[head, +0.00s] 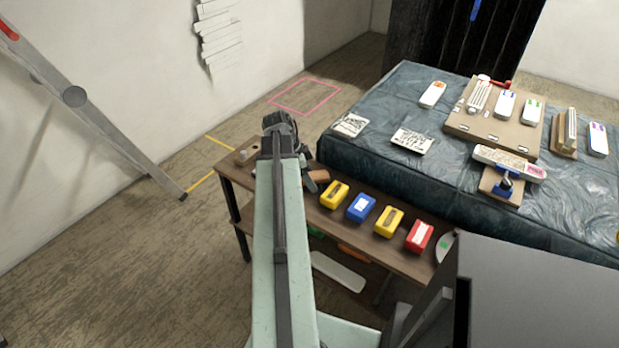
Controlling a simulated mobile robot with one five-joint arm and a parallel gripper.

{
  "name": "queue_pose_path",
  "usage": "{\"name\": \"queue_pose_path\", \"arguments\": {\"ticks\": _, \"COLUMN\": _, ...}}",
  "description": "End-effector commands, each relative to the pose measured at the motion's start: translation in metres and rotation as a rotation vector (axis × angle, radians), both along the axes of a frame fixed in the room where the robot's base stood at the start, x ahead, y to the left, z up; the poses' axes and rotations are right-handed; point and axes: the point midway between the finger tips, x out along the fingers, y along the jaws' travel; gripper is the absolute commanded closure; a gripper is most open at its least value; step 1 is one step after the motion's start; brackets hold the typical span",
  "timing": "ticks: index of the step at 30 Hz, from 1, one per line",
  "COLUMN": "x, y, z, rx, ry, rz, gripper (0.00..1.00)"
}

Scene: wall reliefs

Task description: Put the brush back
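My gripper (279,124) is the dark end of my pale green arm, above the far left end of a brown wooden bench (385,238). I see it from behind, so its fingers and anything between them are hidden. I cannot make out a clear brush. A small wooden piece with a dark spot (245,155) lies on the bench just left of my gripper. A brown, rounded piece (318,177) shows just right of my arm, partly hidden by it. I cannot tell if either is the brush.
Yellow (334,194), blue (361,207) and red (419,236) blocks stand in a row on the bench. A table under dark plastic sheeting (360,160) holds several boards and tools. A ladder (75,97) leans at left. Floor between ladder and bench is clear.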

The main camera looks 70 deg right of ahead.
Motion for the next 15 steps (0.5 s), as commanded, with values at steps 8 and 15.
{"name": "queue_pose_path", "arguments": {"ticks": 8, "x": 0.001, "y": 0.001, "z": 0.010, "rx": 0.000, "ry": 0.000, "rz": 0.000, "gripper": 0.37}}
{"name": "queue_pose_path", "arguments": {"ticks": 15, "x": 0.014, "y": 0.008, "z": 0.052, "rx": 0.000, "ry": 0.000, "rz": 0.001, "gripper": 0.37}}
